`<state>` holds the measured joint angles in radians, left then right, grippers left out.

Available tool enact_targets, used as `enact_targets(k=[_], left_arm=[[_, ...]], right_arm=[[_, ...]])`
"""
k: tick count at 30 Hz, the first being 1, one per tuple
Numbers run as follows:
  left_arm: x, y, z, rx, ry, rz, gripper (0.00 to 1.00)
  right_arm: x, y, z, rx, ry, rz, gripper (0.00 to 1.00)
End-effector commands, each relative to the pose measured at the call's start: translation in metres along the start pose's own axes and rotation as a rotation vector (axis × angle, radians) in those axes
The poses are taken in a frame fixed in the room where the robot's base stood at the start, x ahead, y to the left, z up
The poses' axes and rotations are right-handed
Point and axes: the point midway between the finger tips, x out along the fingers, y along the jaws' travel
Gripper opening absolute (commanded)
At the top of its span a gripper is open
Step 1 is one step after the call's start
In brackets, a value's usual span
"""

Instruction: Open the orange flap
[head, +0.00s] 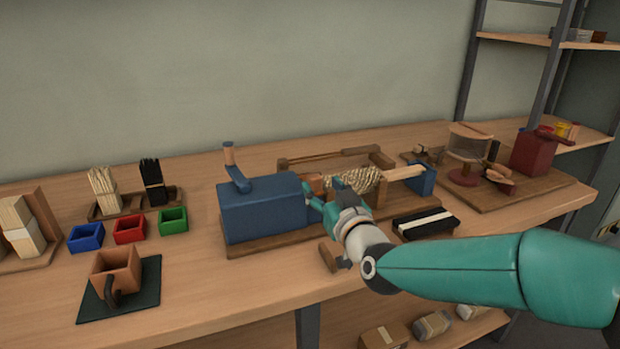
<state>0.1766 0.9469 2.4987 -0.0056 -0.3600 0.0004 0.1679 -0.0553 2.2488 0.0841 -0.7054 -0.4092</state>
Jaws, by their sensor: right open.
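A small orange piece (316,183), which looks like the flap, sits at the right side of the blue machine box (262,207). It is partly hidden behind my right gripper, so I cannot tell how far it stands open. My right gripper (322,194) is open, its fingers pointing at the gap between the blue box and a bundle of pale bristles (362,180). I cannot tell whether a finger touches the orange piece. My left gripper is not in view.
An orange-brown box (112,271) stands on a dark green mat at front left. Blue (86,238), red (130,229) and green (173,220) bins stand behind it. A black block with a pale stripe (425,223) lies right of my gripper.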

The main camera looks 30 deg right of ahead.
Motion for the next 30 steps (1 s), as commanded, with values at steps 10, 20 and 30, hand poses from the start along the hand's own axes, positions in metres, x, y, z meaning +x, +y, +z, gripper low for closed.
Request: enact_targets(k=[10, 20, 30], left_arm=[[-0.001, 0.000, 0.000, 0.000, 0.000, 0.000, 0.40], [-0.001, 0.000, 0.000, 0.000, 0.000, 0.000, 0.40], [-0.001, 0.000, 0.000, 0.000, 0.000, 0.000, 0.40]], right_arm=[[0.050, 0.000, 0.000, 0.000, 0.000, 0.000, 0.55], [0.056, 0.001, 0.000, 0.000, 0.000, 0.001, 0.55], [0.055, 0.001, 0.000, 0.000, -0.001, 0.001, 0.09]])
